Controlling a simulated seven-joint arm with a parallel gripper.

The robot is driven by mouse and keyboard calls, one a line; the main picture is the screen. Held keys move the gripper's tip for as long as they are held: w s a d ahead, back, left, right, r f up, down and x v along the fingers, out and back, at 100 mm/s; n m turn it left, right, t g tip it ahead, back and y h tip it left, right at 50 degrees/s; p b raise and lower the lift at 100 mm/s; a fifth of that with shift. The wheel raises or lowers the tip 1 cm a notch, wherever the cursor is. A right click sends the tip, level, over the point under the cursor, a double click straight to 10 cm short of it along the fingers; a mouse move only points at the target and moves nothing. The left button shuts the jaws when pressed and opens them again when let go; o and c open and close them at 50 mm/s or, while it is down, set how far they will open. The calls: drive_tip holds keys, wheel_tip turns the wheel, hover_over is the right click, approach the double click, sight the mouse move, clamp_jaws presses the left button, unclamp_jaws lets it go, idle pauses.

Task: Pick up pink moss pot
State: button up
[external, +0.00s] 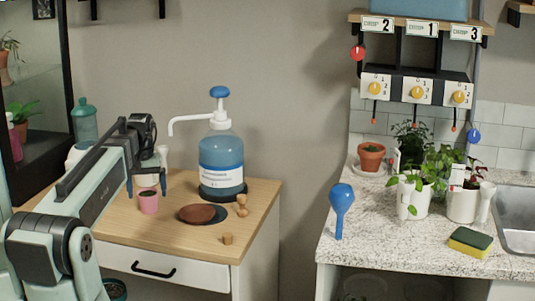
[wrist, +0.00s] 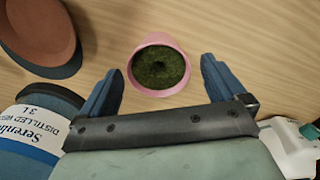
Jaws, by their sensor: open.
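The pink moss pot (external: 148,202) stands upright on the wooden cabinet top, left of a dark saucer. In the wrist view the pink moss pot (wrist: 159,66) shows from above, with dark green moss inside its pink rim. My gripper (external: 147,192) is above and around the pot's position in the external view, fingers pointing down. In the wrist view my gripper (wrist: 160,82) is open, with one blue finger on each side of the pot and gaps between them. Nothing is held. Whether the fingertips are below the rim is hard to tell.
A terracotta-coloured dish on a dark saucer (external: 186,219) is right of the pot. A large blue pump bottle (external: 221,165) stands behind it. Small wooden pieces (external: 228,239) lie at the cabinet's right. A white bottle (wrist: 290,145) is close by my gripper.

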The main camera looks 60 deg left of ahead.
sight(148, 200)
drive_tip(key=shift+f, duration=2)
drive_tip(key=shift+c, duration=0.3)
drive_tip(key=c, duration=1)
drive_tip(key=shift+r, duration=0.1)
